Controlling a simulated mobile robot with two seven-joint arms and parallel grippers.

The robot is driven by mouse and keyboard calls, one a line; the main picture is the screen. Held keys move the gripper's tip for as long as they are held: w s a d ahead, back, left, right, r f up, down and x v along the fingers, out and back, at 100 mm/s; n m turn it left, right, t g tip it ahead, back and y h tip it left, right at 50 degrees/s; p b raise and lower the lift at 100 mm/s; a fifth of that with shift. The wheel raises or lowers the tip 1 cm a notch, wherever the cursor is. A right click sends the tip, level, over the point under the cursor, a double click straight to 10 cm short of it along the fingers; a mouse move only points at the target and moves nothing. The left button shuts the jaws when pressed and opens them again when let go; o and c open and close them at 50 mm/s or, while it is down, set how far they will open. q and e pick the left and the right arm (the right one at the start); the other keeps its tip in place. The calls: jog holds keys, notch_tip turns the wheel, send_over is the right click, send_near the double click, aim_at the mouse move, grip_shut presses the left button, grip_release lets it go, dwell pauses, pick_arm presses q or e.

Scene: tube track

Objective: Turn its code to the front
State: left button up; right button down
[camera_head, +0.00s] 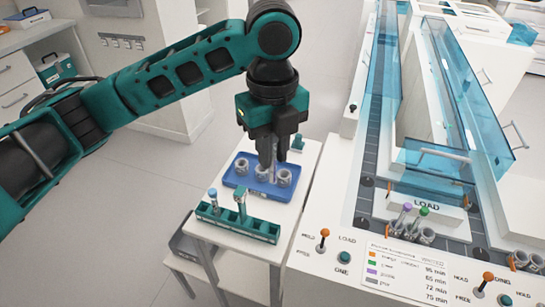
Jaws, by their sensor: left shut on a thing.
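My left gripper (268,160) points down over the blue tray (235,178) on the small white side table. It is shut on a pale, thin tube (273,173), mostly hidden by the fingers. The tube's lower end is by the round grey holders in the tray; I cannot tell whether it is seated in one. No code can be made out on it. A grey holder (241,167) stands left of the fingers and another holder (284,177) stands right of them. My right gripper is not in view.
To the right, the track machine (330,215) has blue clear guards (460,90), levers, and a LOAD area with purple-capped (405,209) and green-capped (423,212) tubes in holders.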

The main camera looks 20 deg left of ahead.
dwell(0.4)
pick_arm(q)
jog(key=shift+f+b, duration=2.7)
jog(key=shift+f, duration=7)
